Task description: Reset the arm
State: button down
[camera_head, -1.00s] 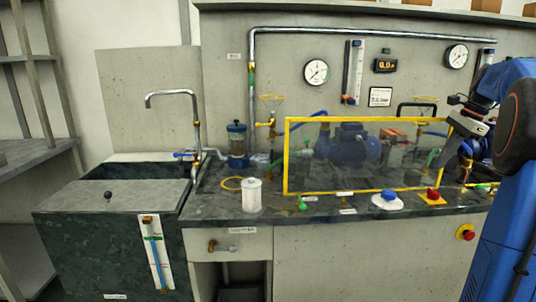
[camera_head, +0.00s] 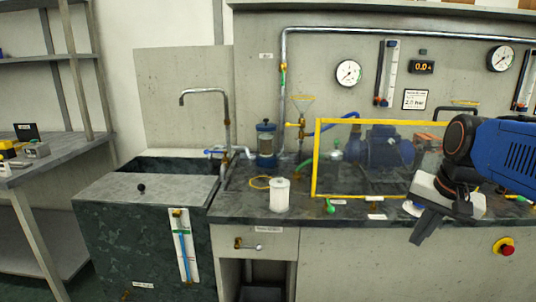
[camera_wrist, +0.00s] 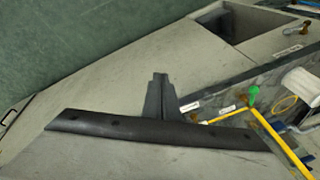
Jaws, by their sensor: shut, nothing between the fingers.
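My gripper (camera_head: 424,227) is at the right of the head view, in front of the counter's front edge and the right part of the yellow-framed clear guard (camera_head: 315,160). Its dark fingers are together, point down and to the left, and hold nothing. In the wrist view the closed fingers (camera_wrist: 156,85) show over the grey cabinet front. My blue arm comes in from the right and hides part of the counter and the guard's right end.
A white container (camera_head: 279,196) and a green knob (camera_head: 330,206) stand on the counter (camera_head: 240,205). A sink with a tap (camera_head: 227,120) is on the left. A blue pump (camera_head: 385,148) sits behind the guard. A red stop button (camera_head: 507,250) is on the cabinet front. A shelf (camera_head: 50,165) stands far left.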

jog(key=s+a+f+n+t, duration=0.1)
jog(key=s+a+f+n, duration=0.4)
jog(key=s+f, duration=0.5)
jog(key=shift+s+a+f+n, duration=0.2)
jog(key=shift+s+f+n, duration=0.1)
jog(key=shift+s+n, duration=0.55)
jog(key=shift+w, duration=0.15)
